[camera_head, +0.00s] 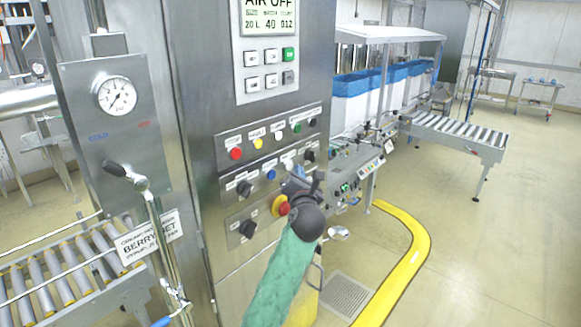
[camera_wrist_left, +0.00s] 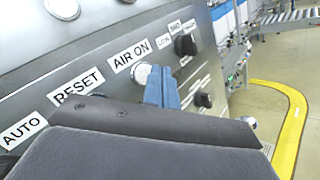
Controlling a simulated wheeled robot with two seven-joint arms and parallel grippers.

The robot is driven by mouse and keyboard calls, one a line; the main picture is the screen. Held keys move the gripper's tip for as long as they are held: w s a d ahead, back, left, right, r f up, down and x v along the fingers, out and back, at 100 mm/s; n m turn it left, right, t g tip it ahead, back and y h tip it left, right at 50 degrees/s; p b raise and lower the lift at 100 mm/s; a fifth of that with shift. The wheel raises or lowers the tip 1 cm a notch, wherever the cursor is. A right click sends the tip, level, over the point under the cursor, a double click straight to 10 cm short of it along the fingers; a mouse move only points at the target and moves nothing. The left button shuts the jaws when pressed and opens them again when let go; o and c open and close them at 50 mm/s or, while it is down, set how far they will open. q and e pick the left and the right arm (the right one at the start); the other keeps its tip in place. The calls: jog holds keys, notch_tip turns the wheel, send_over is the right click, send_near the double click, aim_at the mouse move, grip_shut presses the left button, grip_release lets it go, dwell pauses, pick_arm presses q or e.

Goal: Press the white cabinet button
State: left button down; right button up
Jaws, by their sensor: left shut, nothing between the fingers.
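The white button (camera_wrist_left: 141,74) sits under the AIR ON label on the steel cabinet panel in the left wrist view. In the head view it shows as a small white button (camera_head: 288,164) in the second row, between a blue button and a black knob. My left gripper (camera_head: 298,184) is in front of the panel, just below that row. Its blue fingers (camera_wrist_left: 161,87) are shut and empty, close beside the white button's right side in the wrist view. They partly overlap it, and I cannot tell whether they touch. My right gripper is not in view.
A red emergency button (camera_head: 283,207) on a yellow base lies just behind my left wrist. A blue button (camera_head: 270,175) and black knobs (camera_head: 243,188) are close by. A gauge panel (camera_head: 116,95) and roller conveyor (camera_head: 60,280) stand left.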

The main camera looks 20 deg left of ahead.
pick_arm(q)
jog(key=shift+w+a+p, duration=0.15)
jog(key=shift+a+p, duration=0.25)
jog(key=shift+a, duration=0.05)
jog(key=shift+w+a+p, duration=0.15)
jog(key=shift+a+p, duration=0.15)
jog(key=shift+a, duration=0.05)
dwell(0.8)
jog(key=shift+d, duration=0.1)
jog(key=shift+s+d, duration=0.3)
jog(key=shift+d, duration=0.35)
dwell(0.3)
jog(key=shift+s+d+p, duration=0.2)
jog(key=shift+s+d, duration=0.1)
jog(key=shift+d, duration=0.5)
jog(key=shift+s+d+p, duration=0.15)
jog(key=shift+s+d, duration=0.1)
jog(key=shift+d, duration=0.5)
jog(key=shift+s+d+p, duration=0.2)
jog(key=shift+s+d, duration=0.1)
jog(key=shift+d, duration=0.5)
